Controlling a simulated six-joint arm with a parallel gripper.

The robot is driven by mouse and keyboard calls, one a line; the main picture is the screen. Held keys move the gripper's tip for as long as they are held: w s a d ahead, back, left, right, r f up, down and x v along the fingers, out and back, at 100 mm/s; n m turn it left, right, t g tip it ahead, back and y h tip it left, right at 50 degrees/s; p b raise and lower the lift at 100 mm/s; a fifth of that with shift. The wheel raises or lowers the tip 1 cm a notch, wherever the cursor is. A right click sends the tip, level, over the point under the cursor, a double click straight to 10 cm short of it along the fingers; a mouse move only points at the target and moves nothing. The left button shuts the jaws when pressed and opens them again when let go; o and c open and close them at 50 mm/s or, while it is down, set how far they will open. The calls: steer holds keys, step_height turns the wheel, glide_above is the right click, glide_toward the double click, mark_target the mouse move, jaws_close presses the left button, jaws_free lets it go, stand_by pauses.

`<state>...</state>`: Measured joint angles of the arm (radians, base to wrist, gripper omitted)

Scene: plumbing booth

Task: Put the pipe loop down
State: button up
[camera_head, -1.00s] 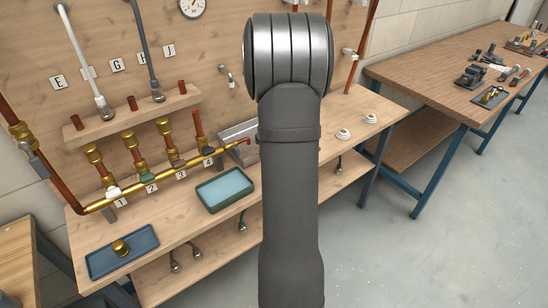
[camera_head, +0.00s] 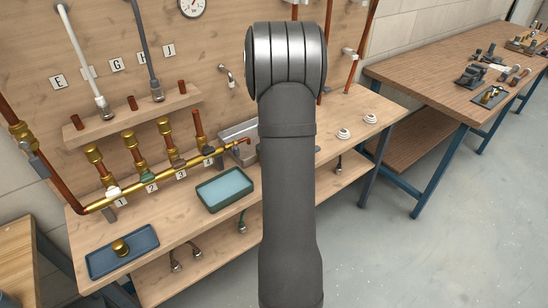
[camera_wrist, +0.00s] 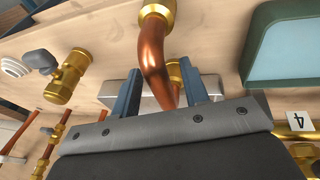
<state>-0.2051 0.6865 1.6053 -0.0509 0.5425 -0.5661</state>
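The pipe loop (camera_wrist: 152,55) is a bent copper pipe with a brass fitting at its upper end in the wrist view. The lower part of the loop runs out of sight behind the gripper body. A second brass part shows just behind the copper, between the fingers. In the head view my arm hides both gripper and loop.
A teal-lined tray (camera_head: 226,189) and a blue tray (camera_head: 96,262) with a brass fitting lie on the bench. A brass manifold (camera_head: 165,178) with several upright branches runs behind them. Two white fittings (camera_head: 343,134) sit at right.

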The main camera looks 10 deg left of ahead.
steer(key=shift+r, duration=0.1)
steer(key=v, duration=1.2)
steer(key=x, duration=1.1)
steer(key=shift+w+f, duration=0.2)
steer(key=shift+f, duration=0.2)
steer(key=shift+r, duration=1.15)
steer(key=shift+f, duration=0.1)
